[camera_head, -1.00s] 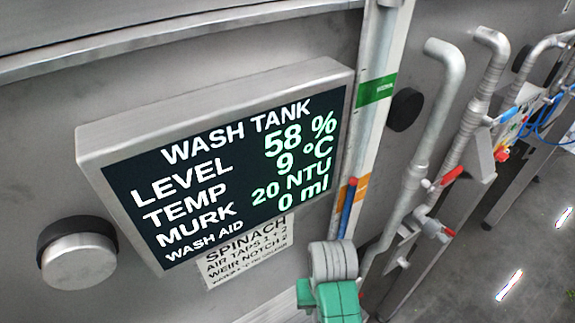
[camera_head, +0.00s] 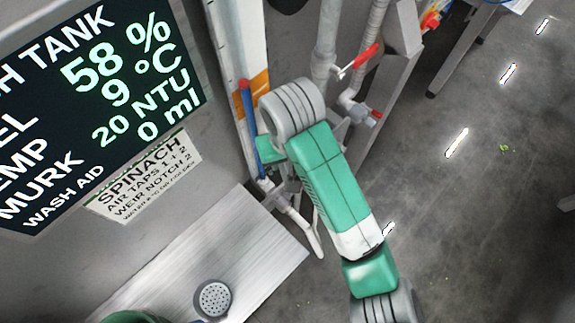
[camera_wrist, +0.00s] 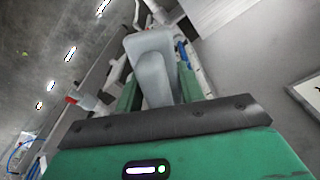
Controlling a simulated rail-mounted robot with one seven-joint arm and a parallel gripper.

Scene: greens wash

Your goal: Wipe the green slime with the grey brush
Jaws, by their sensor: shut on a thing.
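In the wrist view my gripper (camera_wrist: 158,92) has its green fingers closed on a grey, rounded piece that looks like the grey brush (camera_wrist: 151,60). Its bristles do not show. I cannot make out the green slime with certainty in either view.
A wash tank display (camera_head: 95,95) and a spinach label (camera_head: 145,175) are on the steel wall. Below lie a metal ledge (camera_head: 215,255) and a perforated round head (camera_head: 213,298). Pipes with red-handled valves (camera_head: 366,56) stand behind my arm. Open floor (camera_head: 480,220) lies right.

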